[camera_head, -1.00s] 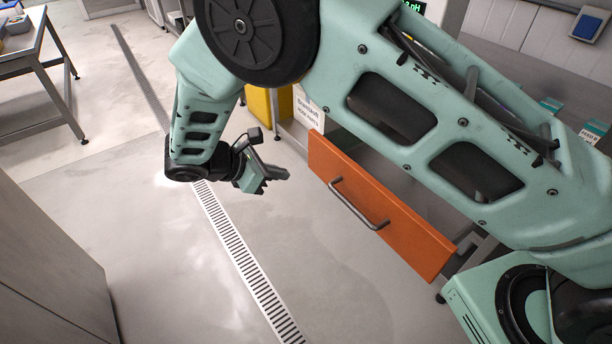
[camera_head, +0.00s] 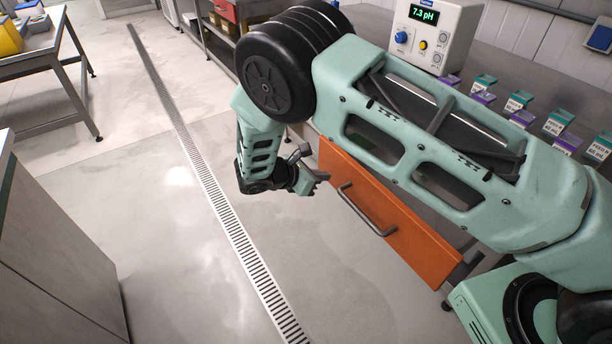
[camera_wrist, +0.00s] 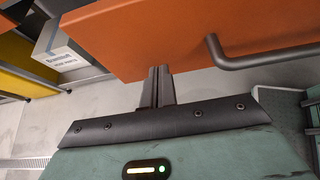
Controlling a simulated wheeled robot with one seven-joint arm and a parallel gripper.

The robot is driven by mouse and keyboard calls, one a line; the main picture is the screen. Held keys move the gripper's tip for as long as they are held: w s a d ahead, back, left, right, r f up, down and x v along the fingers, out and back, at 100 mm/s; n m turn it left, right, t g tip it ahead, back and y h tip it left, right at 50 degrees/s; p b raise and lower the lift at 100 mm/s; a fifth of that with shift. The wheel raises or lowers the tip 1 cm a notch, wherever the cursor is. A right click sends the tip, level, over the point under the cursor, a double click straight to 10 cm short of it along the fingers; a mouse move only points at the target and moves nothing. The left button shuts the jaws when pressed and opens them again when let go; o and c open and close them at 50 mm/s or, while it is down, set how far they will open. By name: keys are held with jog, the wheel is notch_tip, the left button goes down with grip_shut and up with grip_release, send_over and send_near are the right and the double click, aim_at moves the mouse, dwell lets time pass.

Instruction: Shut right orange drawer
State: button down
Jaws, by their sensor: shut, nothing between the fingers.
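The orange drawer (camera_head: 405,232) stands pulled out from under the counter, its front panel facing the open floor. Its dark bar handle (camera_head: 366,210) is on the panel; the handle also shows in the wrist view (camera_wrist: 262,60). My gripper (camera_head: 322,178) is at the left end of the panel. In the wrist view, the closed, empty fingers (camera_wrist: 161,72) point at the lower edge of the orange front (camera_wrist: 140,38), left of the handle. I cannot tell whether they touch it. My arm hides the drawer's inside.
A counter above the drawer carries a pH meter (camera_head: 434,35) and several small labelled holders (camera_head: 518,102). A grey labelled box (camera_wrist: 64,52) is left of the drawer in the wrist view. A cabinet (camera_head: 55,265) stands at left; the floor between, with a drain grate (camera_head: 240,240), is clear.

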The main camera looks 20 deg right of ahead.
jog(key=shift+w+d, duration=0.25)
jog(key=shift+d, duration=0.45)
jog(key=w+d+b, duration=0.1)
jog(key=w+d, duration=0.2)
jog(key=d, duration=0.8)
jog(key=w+d+b, duration=0.1)
jog(key=w+d, duration=0.3)
jog(key=d, duration=0.7)
jog(key=w+d+b, duration=0.1)
jog(key=w+d, duration=0.3)
jog(key=d, duration=0.8)
jog(key=shift+w+d+r, duration=0.1)
jog(key=shift+w+d, duration=0.05)
jog(key=shift+d, duration=0.5)
